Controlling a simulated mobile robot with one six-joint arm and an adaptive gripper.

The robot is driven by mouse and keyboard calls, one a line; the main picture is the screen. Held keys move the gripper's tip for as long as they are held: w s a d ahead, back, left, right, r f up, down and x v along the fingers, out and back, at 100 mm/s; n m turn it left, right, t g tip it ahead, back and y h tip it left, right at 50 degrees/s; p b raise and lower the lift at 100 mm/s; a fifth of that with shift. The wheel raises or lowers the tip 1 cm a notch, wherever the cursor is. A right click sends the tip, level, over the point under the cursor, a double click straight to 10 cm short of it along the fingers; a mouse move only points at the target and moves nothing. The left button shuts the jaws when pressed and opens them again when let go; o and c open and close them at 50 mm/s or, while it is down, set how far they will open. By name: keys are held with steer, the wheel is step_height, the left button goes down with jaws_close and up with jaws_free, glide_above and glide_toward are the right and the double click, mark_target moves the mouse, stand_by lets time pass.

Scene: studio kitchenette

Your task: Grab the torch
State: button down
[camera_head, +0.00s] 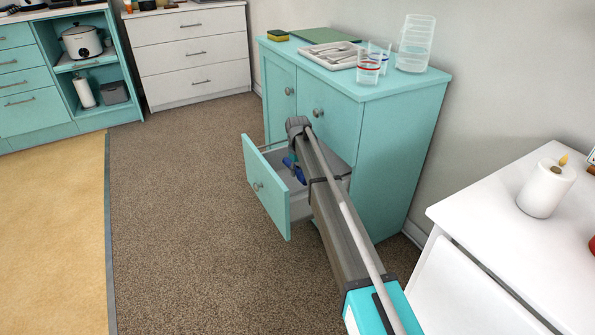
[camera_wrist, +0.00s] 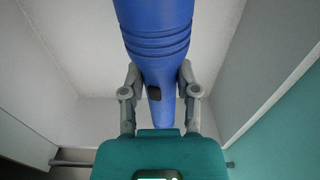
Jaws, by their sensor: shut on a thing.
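The torch (camera_wrist: 158,30) is blue with ridges around its body and a dark button, and fills the upper middle of the wrist view. My gripper (camera_wrist: 160,82) has a finger on each side of its narrower part and is shut on it. In the head view my gripper (camera_head: 292,164) is down at the open drawer (camera_head: 267,190) of the turquoise cabinet. A bit of blue shows there, but my arm hides most of it. In the wrist view, pale drawer walls (camera_wrist: 75,75) surround the torch. I cannot tell whether the torch touches the drawer floor.
The turquoise cabinet (camera_head: 400,140) carries clear cups (camera_head: 416,45), a grey tray (camera_head: 325,54) and a sponge (camera_head: 278,35) on top. The carpet left of the drawer is clear.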

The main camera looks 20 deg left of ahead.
steer(key=shift+r+p, duration=0.5)
steer(key=shift+r, duration=0.3)
